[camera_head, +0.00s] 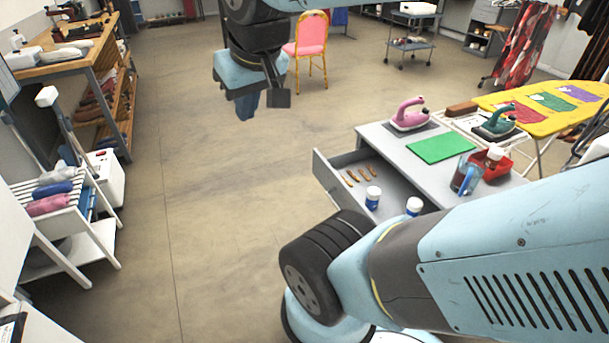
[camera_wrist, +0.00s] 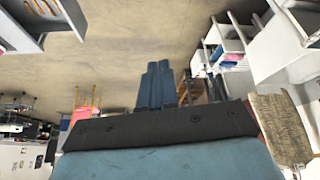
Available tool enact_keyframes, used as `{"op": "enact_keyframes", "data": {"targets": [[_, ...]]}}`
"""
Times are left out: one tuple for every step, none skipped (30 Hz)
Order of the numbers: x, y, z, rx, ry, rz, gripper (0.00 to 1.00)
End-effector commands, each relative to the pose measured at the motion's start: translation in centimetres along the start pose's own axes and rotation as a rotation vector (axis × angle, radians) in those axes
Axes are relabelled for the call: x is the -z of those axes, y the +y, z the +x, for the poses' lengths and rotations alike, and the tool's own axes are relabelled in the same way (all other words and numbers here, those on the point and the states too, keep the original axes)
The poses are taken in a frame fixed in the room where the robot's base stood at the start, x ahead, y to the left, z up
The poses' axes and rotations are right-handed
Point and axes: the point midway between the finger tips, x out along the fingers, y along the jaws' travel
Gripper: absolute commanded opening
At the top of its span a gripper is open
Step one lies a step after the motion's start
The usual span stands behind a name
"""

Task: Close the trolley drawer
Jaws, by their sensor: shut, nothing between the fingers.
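The trolley (camera_head: 480,192) is grey and stands at the right in the head view. Its drawer (camera_head: 325,182) is open, pulled out toward the left, with the front panel away from the trolley body. Several small brown items and white-and-blue jars show in the drawer. An open drawer with brown items, apparently the same one (camera_wrist: 68,8), shows at the wrist view's top left. My gripper (camera_head: 247,115) is up and left of the drawer, well apart from it, over open floor. Its blue fingers (camera_wrist: 155,70) are together and empty. My arm hides the trolley's lower near part.
A pink chair (camera_head: 311,36) stands behind my gripper. A white rack (camera_head: 75,222) stands at left. The floor between is clear.

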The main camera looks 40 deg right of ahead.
Motion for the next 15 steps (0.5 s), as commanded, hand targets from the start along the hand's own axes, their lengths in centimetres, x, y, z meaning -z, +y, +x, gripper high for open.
{"op": "enact_keyframes", "data": {"targets": [[0.2,0.2,0.6,-0.008,-0.026,-0.008,0.0],[0.4,0.2,0.9,-0.015,-0.043,-0.014,0.0],[0.6,0.2,1.5,-0.025,-0.069,-0.022,0.0],[0.8,0.4,1.9,-0.033,-0.091,-0.03,0.0],[0.9,0.6,2.4,-0.042,-0.114,-0.04,0.0],[1.2,0.9,3.1,-0.055,-0.146,-0.053,0.0],[1.4,1.1,3.7,-0.065,-0.17,-0.063,0.0],[1.6,1.4,4.2,-0.074,-0.195,-0.073,0.0],[1.8,1.7,4.9,-0.087,-0.227,-0.087,0.0],[1.9,1.9,5.5,-0.097,-0.251,-0.098,0.0],[2.1,2.1,6.0,-0.107,-0.275,-0.109,0.0],[2.3,2.5,6.8,-0.12,-0.307,-0.123,0.0],[2.4,2.7,7.3,-0.13,-0.331,-0.134,0.0],[2.5,2.9,7.8,-0.14,-0.354,-0.146,0.0],[2.7,3.2,8.6,-0.152,-0.386,-0.161,0.0]]}}
